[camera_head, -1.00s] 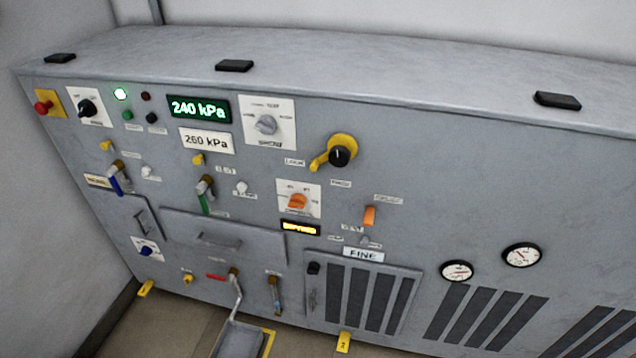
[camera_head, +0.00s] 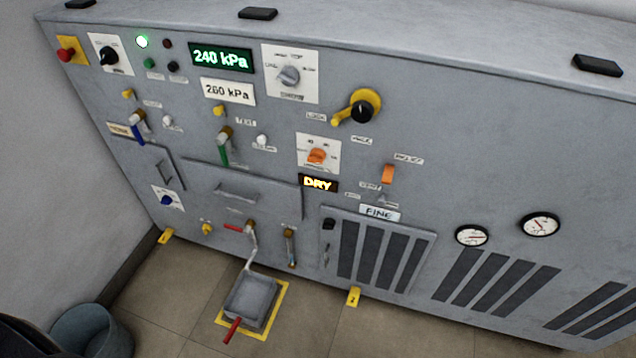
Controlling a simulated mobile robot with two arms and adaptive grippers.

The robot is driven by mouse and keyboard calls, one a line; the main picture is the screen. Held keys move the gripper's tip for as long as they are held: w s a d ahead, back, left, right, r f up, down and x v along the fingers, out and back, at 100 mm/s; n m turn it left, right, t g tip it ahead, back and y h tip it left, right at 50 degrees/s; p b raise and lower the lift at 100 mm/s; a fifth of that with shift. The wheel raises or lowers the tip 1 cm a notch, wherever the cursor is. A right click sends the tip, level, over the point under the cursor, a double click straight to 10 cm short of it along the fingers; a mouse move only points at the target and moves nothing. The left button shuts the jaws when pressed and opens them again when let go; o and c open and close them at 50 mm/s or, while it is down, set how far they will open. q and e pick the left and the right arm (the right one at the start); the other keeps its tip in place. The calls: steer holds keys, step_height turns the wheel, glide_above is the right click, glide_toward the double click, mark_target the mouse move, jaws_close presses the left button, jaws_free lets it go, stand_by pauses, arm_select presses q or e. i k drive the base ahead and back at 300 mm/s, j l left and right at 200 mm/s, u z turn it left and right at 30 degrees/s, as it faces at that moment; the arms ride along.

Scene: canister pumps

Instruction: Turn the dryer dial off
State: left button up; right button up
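The orange dial (camera_head: 317,155) sits on a white label plate in the middle of the grey panel. Its plate carries small position marks that are too blurred to read. Just below it a small black display (camera_head: 318,183) shows "DRY" in yellow letters. I take this to be the dryer dial. No gripper is near it, and neither of my grippers shows in view.
A grey selector dial (camera_head: 289,75) is above, and a yellow lock lever with a black knob (camera_head: 362,111) is at upper right. An orange switch (camera_head: 387,174) is to the right. A pedal (camera_head: 251,297) and a bucket (camera_head: 88,332) stand on the floor.

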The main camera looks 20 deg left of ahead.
mark_target(317, 155)
steer(key=k+l+u, duration=0.2)
steer(key=k, duration=0.25)
steer(key=k+l+u, duration=0.25)
steer(key=k, duration=0.25)
